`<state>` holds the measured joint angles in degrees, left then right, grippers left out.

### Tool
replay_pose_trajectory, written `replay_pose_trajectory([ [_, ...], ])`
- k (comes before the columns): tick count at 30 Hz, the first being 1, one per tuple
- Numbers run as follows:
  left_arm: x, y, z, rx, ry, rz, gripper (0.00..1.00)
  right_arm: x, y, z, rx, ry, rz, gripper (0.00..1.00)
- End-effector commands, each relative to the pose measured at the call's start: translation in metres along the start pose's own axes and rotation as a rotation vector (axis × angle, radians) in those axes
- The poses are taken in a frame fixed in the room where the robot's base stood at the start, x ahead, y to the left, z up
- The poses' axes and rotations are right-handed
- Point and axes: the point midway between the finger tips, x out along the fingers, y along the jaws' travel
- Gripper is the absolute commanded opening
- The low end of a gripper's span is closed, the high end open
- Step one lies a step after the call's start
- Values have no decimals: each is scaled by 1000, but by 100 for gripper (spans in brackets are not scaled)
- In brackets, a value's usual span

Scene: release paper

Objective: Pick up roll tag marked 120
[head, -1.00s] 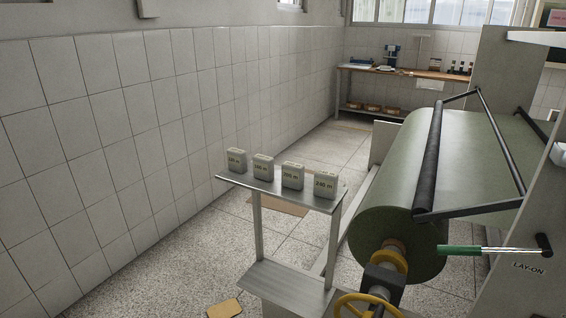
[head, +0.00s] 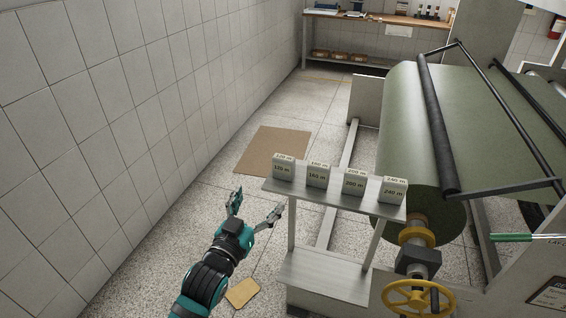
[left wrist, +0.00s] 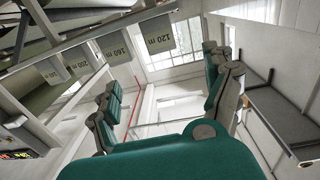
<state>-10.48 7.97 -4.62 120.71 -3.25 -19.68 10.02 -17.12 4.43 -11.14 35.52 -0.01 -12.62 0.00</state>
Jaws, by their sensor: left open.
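The roll tag marked 120 m (head: 283,168) is a pale grey block at the left end of a small metal stand's top shelf (head: 330,198). It also shows in the left wrist view (left wrist: 158,36), at the upper middle. To its right stand the tags marked 160 m (head: 317,176), 200 m (head: 354,183) and 240 m (head: 392,191). My left gripper (head: 254,203) is open and empty, left of the stand and lower in the picture than the 120 tag, apart from it. My right gripper is not in view.
A green roll machine (head: 400,130) with a black bar and yellow handwheel (head: 418,298) stands right of the stand. A tiled wall (head: 120,120) runs along the left. A brown mat (head: 272,150) lies on the floor behind. A bench (head: 385,22) stands at the back.

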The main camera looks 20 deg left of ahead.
Motion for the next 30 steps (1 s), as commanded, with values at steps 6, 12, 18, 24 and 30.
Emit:
replay_pose_trajectory([
  [6,46,0,-4,0,1,-1,85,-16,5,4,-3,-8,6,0],
  [12,89,0,-3,-1,0,1,85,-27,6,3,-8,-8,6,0],
  [18,111,0,-1,-1,1,1,85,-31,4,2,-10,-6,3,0],
  [24,124,-1,-2,0,-1,0,85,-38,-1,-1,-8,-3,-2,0],
  [30,151,-3,-2,0,-1,0,85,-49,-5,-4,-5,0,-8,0],
])
